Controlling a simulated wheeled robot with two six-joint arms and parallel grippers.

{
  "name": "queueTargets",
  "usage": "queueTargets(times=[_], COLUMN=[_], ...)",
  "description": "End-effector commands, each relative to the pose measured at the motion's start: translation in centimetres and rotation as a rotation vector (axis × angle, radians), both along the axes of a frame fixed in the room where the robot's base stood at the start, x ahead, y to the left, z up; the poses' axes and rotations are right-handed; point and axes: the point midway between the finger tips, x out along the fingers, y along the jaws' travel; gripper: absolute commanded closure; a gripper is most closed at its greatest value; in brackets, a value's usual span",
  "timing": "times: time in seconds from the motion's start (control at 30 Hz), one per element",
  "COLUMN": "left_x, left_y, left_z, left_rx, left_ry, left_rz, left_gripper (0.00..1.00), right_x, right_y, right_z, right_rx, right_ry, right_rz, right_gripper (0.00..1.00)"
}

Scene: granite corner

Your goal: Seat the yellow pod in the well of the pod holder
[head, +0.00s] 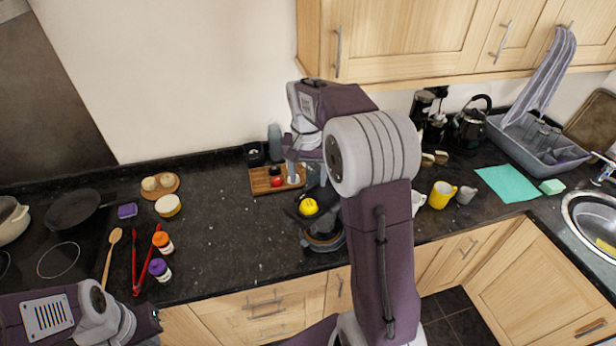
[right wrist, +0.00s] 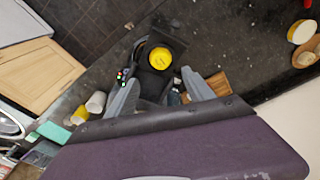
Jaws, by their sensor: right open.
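The yellow pod (head: 308,206) lies at the dark pod holder (head: 295,213) in the head view. In the right wrist view the pod (right wrist: 159,58) shows as a round yellow top with the black holder (right wrist: 168,40) around it. I cannot tell how deep it sits in the well. My right gripper (right wrist: 161,77) is open and empty, its two grey fingertips apart just short of the pod. My left arm comes in at the lower left of the head view; its dark end (head: 155,317) shows only in part, so its jaws cannot be read.
A wooden tray (head: 262,181) with red and dark items stands behind the holder. White and yellow mugs (head: 442,194) stand to its right. The granite (head: 225,225) between is clear.

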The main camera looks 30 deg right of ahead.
Motion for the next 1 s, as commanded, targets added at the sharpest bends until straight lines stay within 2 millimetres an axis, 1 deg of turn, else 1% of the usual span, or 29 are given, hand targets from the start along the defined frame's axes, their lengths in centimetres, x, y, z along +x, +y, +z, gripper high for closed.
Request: queueTargets(times=[0.13, 0.17, 0.23, 0.27, 0.3, 0.37, 0.4, 0.47, 0.5, 0.6, 0.63, 0.73, 0.93, 1.0], left_x=[0.0, 0.0, 0.0, 0.0, 0.0, 0.0, 0.0, 0.0, 0.0, 0.0, 0.0, 0.0, 0.0, 0.0], left_y=[0.0, 0.0, 0.0, 0.0, 0.0, 0.0, 0.0, 0.0, 0.0, 0.0, 0.0, 0.0, 0.0, 0.0], left_z=[0.0, 0.0, 0.0, 0.0, 0.0, 0.0, 0.0, 0.0, 0.0, 0.0, 0.0, 0.0, 0.0, -0.4], left_rx=[0.0, 0.0, 0.0, 0.0, 0.0, 0.0, 0.0, 0.0, 0.0, 0.0, 0.0, 0.0, 0.0, 0.0], left_ry=[0.0, 0.0, 0.0, 0.0, 0.0, 0.0, 0.0, 0.0, 0.0, 0.0, 0.0, 0.0, 0.0, 0.0], left_rz=[0.0, 0.0, 0.0, 0.0, 0.0, 0.0, 0.0, 0.0, 0.0, 0.0, 0.0, 0.0, 0.0, 0.0], left_gripper=[1.0, 1.0, 1.0, 1.0, 1.0, 1.0, 1.0, 1.0, 1.0, 1.0, 1.0, 1.0, 1.0, 1.0], right_x=[-0.1, -0.3, -1.5, -2.3, -3.8, -6.3, -8.0, -10.7, -12.3, -15.5, -16.1, -17.1, -17.1, -17.1], right_y=[0.2, 0.4, 1.8, 2.6, 3.9, 5.9, 7.0, 8.3, 8.9, 9.9, 10.0, 10.2, 10.2, 10.2], right_z=[0.2, 0.0, -1.2, -2.0, -3.3, -5.2, -6.4, -8.0, -8.9, -10.4, -10.7, -11.2, -11.2, -11.7], right_rx=[0.0, 0.001, 0.007, 0.01, 0.015, 0.02, 0.023, 0.024, 0.025, 0.023, 0.023, 0.022, 0.022, 0.022], right_ry=[0.0, 0.002, 0.006, 0.009, 0.011, 0.011, 0.011, 0.009, 0.009, 0.009, 0.009, 0.009, 0.009, 0.009], right_rz=[0.005, 0.016, 0.079, 0.12, 0.185, 0.286, 0.351, 0.438, 0.485, 0.574, 0.59, 0.616, 0.615, 0.614], right_gripper=[0.39, 0.39, 0.39, 0.39, 0.39, 0.39, 0.39, 0.39, 0.39, 0.39, 0.39, 0.39, 0.39, 0.39])
